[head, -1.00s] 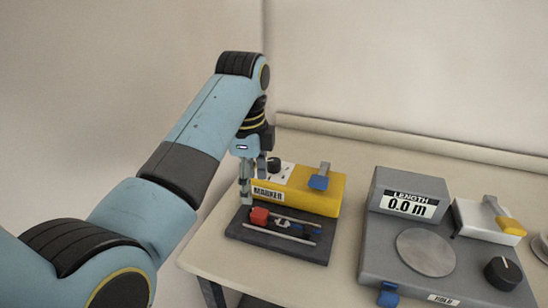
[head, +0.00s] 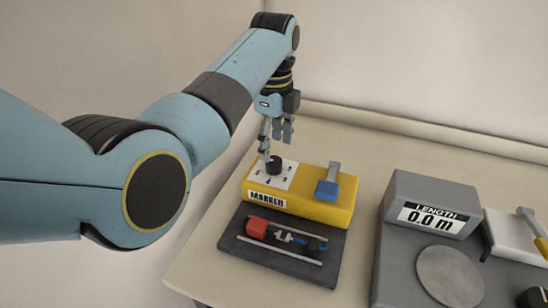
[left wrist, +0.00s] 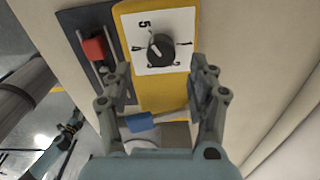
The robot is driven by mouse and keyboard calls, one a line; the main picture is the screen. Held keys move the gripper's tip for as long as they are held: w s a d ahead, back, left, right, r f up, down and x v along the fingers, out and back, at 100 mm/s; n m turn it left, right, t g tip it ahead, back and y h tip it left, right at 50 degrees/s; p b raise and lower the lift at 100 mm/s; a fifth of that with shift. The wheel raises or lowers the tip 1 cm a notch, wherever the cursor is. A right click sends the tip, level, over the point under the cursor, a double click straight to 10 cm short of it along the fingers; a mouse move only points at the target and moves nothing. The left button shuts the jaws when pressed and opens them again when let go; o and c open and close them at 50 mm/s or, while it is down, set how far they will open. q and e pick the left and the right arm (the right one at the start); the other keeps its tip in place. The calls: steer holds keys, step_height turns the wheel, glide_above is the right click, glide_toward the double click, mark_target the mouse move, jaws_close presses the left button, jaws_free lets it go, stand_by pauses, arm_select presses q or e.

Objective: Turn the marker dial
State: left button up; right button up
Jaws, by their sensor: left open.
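The yellow marker unit (head: 318,205) stands on the table, labelled MARKER on its front. Its black dial (head: 273,165) sits on a white numbered plate (head: 284,182) at the left of its top. In the left wrist view the dial (left wrist: 161,47) shows a light pointer line, with numbers around it. My left gripper (head: 276,143) is open and empty, pointing down just above the dial. In the left wrist view the fingers (left wrist: 162,75) are spread, and the dial lies beyond the gap between them. I cannot tell whether a finger touches it. My right gripper is not in view.
A dark tray (head: 235,240) in front carries a red block (head: 256,227) and rods. At right is a grey unit (head: 405,265) with a LENGTH display (head: 432,220) reading 0.0 m.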

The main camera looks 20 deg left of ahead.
mark_target(274, 160)
arm_select(q)
step_height(274, 160, down, 4)
steer(key=shift+w+r, duration=0.1)
steer(key=shift+r, duration=0.1)
steer(key=shift+f, duration=0.95)
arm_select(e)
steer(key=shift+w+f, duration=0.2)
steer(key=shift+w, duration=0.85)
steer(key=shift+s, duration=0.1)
arm_select(q)
steer(key=c, duration=1.1)
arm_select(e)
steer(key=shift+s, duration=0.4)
